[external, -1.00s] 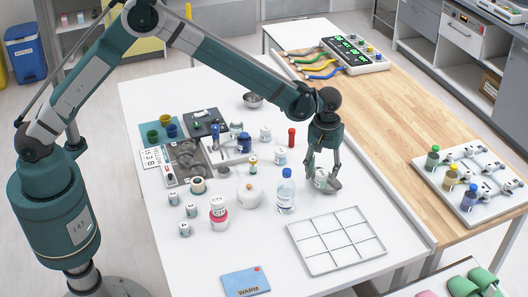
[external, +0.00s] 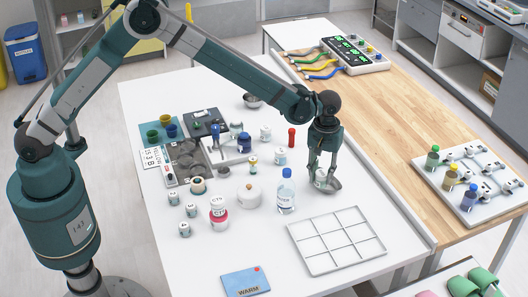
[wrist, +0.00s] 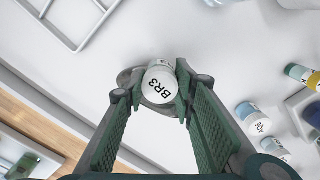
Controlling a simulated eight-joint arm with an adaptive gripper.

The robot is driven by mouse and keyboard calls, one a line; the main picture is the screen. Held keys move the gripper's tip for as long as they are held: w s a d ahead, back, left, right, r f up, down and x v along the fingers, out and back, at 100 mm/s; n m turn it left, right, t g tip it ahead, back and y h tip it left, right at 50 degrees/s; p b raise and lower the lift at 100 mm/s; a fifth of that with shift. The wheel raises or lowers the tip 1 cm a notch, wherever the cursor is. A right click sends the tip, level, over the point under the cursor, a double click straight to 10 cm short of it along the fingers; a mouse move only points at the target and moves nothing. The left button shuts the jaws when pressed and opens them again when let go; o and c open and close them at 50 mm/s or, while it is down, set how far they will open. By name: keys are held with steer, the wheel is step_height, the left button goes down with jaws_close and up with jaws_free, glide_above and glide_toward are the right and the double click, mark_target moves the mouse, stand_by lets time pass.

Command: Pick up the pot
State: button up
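A small white pot marked BR3 (wrist: 160,84) sits between the fingers of my gripper (wrist: 160,88) in the wrist view. The fingertips are against both of its sides. In the external view the pot (external: 320,181) shows partly between the fingers of my gripper (external: 321,172), low over the white table. A grey metal dish (external: 335,186) is right by the pot; its rim (wrist: 124,77) shows behind the pot in the wrist view. I cannot tell whether the pot stands in the dish or touches it. A rounder white lidded pot (external: 249,196) stands farther left.
A clear bottle with a blue cap (external: 286,192) stands just left of my gripper. A white wire grid (external: 337,240) lies in front. Several labelled jars and a grey tray (external: 187,160) crowd the left.

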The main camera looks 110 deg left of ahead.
mark_target(322, 172)
steer(key=shift+r, duration=0.1)
steer(key=shift+c, duration=0.3)
step_height(322, 172, up, 10)
steer(key=shift+f, duration=0.1)
stand_by(0.5)
steer(key=shift+a+f, duration=0.1)
stand_by(0.5)
steer(key=a+n, duration=0.1)
steer(key=n, duration=0.1)
steer(key=f+n, duration=0.1)
steer(key=n, duration=0.1)
steer(key=shift+a+b, duration=0.3)
steer(key=shift+a, duration=0.1)
steer(key=a+n, duration=0.1)
steer(key=n, duration=0.1)
steer(key=a+f+n, duration=0.1)
steer(key=n, duration=0.2)
steer(key=shift+a+f+b, duration=0.1)
steer(key=shift+f+b, duration=0.05)
steer(key=shift+b, duration=0.2)
steer(key=shift+f, duration=3.1)
